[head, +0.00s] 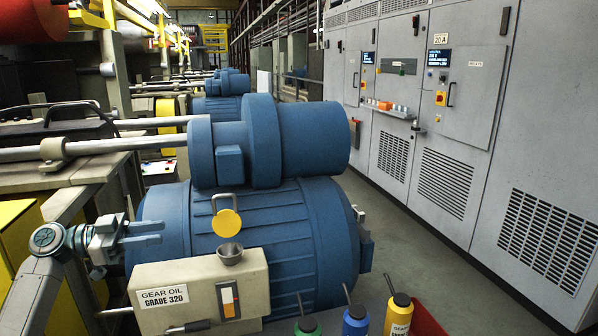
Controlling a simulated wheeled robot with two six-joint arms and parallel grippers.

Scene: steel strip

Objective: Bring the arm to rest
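My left arm comes in from the lower left. My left gripper (150,233) is in front of the large blue motor (285,225), above the beige gear oil box (205,290). Its two fingers point right with a narrow gap between them, and I see nothing held there. Whether the fingers touch the motor cannot be told. My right gripper is not in view.
The beige box carries a metal funnel cup (230,256) and a raised yellow round lid (227,223). Green (307,327), blue (355,321) and yellow (398,315) oil bottles stand at the bottom beside a red tray edge (428,318). Grey cabinets (470,150) line the right, across a clear floor.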

